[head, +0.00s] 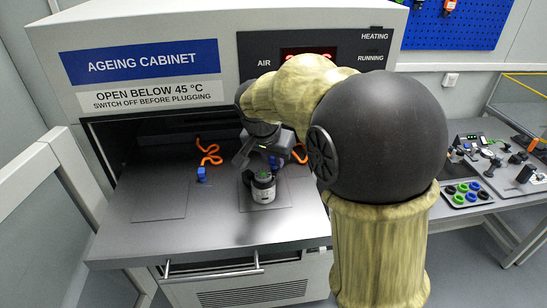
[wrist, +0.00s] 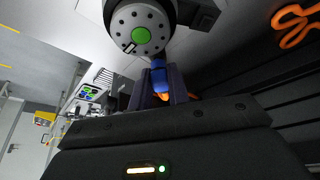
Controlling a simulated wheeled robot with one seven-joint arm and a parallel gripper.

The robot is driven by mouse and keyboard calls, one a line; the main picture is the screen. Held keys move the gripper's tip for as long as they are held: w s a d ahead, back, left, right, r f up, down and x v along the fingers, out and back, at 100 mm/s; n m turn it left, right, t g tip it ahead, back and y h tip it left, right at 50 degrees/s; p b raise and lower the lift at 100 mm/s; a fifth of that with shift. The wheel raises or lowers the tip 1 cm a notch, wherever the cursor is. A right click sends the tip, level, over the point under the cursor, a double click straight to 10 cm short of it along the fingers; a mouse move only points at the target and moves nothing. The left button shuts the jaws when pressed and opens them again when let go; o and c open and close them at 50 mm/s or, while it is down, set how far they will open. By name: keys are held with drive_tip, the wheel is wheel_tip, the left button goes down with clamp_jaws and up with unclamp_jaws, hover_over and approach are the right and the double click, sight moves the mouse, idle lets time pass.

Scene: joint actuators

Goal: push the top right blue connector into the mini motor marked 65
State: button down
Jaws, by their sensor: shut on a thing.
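The mini motor (head: 263,191) is a dark and grey cylinder standing on the right pad of the cabinet shelf. In the head view the held connector (head: 274,162) shows partly behind my gripper (head: 262,158).
A second blue connector (head: 201,174) with a coiled orange cable (head: 209,153) stands on the shelf to the left. The left pad (head: 160,201) is empty. The cabinet's top panel (head: 140,75) overhangs the shelf. A side table (head: 495,185) at the right carries a tray of coloured rings (head: 466,193).

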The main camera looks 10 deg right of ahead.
drive_tip(key=shift+f+b, duration=0.4)
drive_tip(key=shift+f, duration=0.15)
idle(1.0)
drive_tip(key=c, duration=1.3)
unclamp_jaws()
drive_tip(key=shift+o, duration=0.2)
drive_tip(key=shift+r, duration=0.15)
drive_tip(key=v, duration=1.7)
drive_tip(key=shift+w+r, duration=0.1)
drive_tip(key=shift+w, duration=0.05)
